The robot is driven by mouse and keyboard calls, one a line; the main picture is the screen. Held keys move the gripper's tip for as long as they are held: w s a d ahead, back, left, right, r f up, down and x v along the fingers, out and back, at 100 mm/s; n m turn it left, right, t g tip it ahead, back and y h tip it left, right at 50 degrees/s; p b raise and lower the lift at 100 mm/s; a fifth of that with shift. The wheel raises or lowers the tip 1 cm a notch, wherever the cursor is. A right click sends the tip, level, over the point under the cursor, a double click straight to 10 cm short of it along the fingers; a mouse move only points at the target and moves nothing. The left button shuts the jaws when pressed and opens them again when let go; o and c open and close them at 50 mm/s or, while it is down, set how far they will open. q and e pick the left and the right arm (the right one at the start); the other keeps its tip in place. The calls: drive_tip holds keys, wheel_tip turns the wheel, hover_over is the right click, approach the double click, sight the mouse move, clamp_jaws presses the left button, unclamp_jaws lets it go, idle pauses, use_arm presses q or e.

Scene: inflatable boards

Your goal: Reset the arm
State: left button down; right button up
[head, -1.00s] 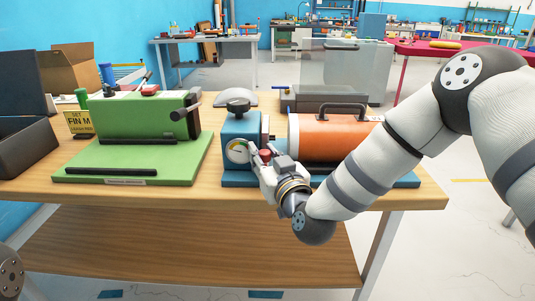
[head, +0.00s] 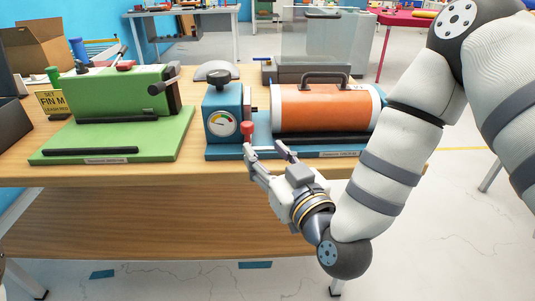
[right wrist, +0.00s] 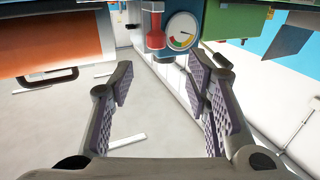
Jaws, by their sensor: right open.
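My right gripper (head: 268,155) is open and empty in front of the table's front edge, just below and in front of the blue device. In the right wrist view its two padded fingers (right wrist: 165,90) stand apart with only floor between them. The blue device (head: 223,118) has a round gauge (head: 222,123) and a red knob (head: 248,131) beside it. The red knob also shows in the right wrist view (right wrist: 154,30), beyond the fingertips and apart from them. My left gripper is not in view.
An orange cylinder (head: 325,108) with a handle lies on the blue base right of the gauge. A green board (head: 165,142) with a green device (head: 120,90) stands at the left. The wooden table (head: 120,173) has a lower shelf (head: 150,220). Open floor lies in front.

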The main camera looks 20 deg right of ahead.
idle(0.3)
drive_tip(key=s+f+g+p, duration=0.1)
drive_tip(key=s+f+g, duration=0.4)
drive_tip(key=s+f, duration=0.45)
drive_tip(key=s+f+g, duration=0.5)
drive_tip(key=s+f, duration=0.1)
drive_tip(key=f, duration=0.6)
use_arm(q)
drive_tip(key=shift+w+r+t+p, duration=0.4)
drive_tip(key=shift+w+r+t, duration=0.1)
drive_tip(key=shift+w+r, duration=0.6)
use_arm(e)
drive_tip(key=s+d+f+g, duration=0.2)
drive_tip(key=s+g, duration=0.1)
drive_tip(key=s, duration=0.5)
drive_tip(key=s+d+f+m+g+h, duration=0.1)
drive_tip(key=s+g, duration=0.3)
drive_tip(key=s, duration=0.5)
drive_tip(key=s+d+f+g+h, duration=0.1)
drive_tip(key=s+d+f+g, duration=0.2)
drive_tip(key=s, duration=0.6)
drive_tip(key=shift+s+d+f+m, duration=0.25)
drive_tip(key=shift+d+f+m, duration=0.15)
drive_tip(key=shift+d+f, duration=0.2)
